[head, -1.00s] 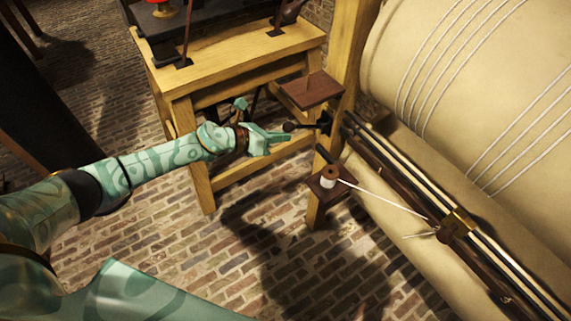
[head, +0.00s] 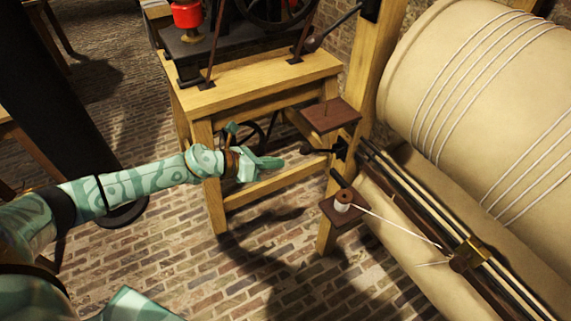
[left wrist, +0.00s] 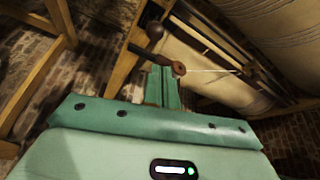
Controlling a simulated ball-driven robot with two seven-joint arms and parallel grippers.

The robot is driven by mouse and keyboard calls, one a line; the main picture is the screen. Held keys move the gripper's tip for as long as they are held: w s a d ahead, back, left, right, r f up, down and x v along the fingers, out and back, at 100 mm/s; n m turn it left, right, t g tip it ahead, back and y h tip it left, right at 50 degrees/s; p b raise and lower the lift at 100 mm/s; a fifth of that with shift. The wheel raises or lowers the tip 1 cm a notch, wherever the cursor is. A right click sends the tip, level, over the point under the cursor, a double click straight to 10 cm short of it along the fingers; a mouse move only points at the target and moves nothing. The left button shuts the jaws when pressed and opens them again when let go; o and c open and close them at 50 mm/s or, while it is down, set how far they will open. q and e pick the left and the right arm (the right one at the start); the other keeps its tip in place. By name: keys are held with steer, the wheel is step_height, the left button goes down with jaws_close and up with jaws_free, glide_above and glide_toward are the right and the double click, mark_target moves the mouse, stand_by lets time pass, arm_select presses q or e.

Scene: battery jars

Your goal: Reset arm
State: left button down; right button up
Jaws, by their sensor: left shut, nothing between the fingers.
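My left gripper (head: 268,166) is at the end of my teal patterned arm, in the middle left of the head view. Its fingers are together and empty. A black crank handle with a dark ball knob (head: 307,149) is just right of the fingertips, with a small gap between them in the picture. In the left wrist view my shut fingers (left wrist: 162,86) point away from the camera, and the ball knob (left wrist: 155,30) shows beyond them. My right gripper is not in view.
A large cream drum (head: 480,90) wound with white cord fills the right side. A thread spool (head: 343,200) sits on a small brown shelf below the crank. A wooden stand (head: 265,83) carries a dark machine with a red part. Brick floor is open below.

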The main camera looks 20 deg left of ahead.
arm_select(q)
steer(key=shift+s+a+r, duration=0.45)
steer(key=shift+a+r, duration=0.05)
steer(key=shift+r, duration=0.05)
